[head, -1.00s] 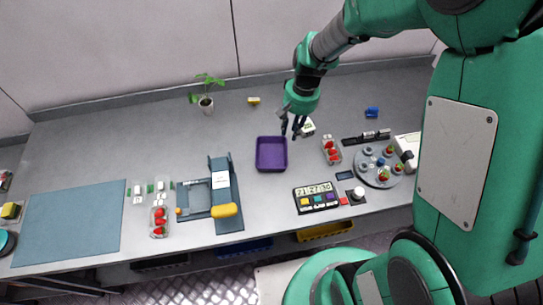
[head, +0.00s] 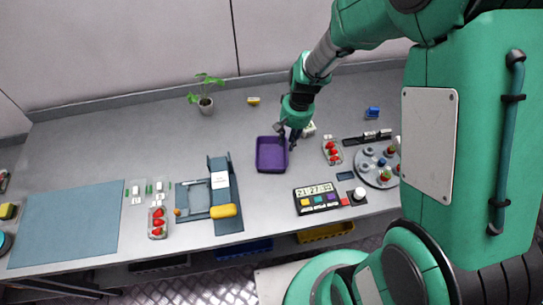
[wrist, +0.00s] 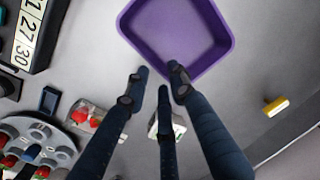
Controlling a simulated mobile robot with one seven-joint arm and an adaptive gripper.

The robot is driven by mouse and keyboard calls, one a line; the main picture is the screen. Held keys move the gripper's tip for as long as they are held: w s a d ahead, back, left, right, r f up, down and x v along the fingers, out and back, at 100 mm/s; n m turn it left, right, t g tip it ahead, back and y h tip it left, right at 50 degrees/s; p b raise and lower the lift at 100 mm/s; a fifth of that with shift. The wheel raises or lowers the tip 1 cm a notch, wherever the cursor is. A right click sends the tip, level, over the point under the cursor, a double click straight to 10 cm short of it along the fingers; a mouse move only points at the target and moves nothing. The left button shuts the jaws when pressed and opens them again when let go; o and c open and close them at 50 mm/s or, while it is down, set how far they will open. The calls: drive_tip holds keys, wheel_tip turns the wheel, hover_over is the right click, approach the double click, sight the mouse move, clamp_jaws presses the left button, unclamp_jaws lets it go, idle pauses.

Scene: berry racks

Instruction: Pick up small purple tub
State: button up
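The small purple tub (head: 272,167) is an empty, open-topped square tray standing upright on the grey bench. In the wrist view the tub (wrist: 180,30) fills the top middle, its top edge cut off by the frame. My gripper (head: 287,137) is at the tub's far right corner, fingers pointing down. In the wrist view the dark fingers of my gripper (wrist: 160,75) are spread apart with nothing between them. One fingertip lies close to the tub's rim; I cannot tell if it touches.
A berry punnet (head: 332,151) and a round tray (head: 377,168) stand right of the tub. A timer box (head: 318,199) is in front, a blue-grey fixture (head: 222,190) to the left. A small white box (head: 309,129) is beside my gripper. The bench behind the tub is mostly clear.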

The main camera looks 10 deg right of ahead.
sight(272, 155)
drive_tip(key=shift+a+f+b, duration=0.15)
drive_tip(key=shift+f+b, duration=0.15)
drive_tip(key=shift+f, duration=0.85)
drive_tip(key=shift+a+f+b, duration=0.1)
drive_tip(key=shift+f+b, duration=0.15)
drive_tip(key=shift+f, duration=0.9)
clamp_jaws()
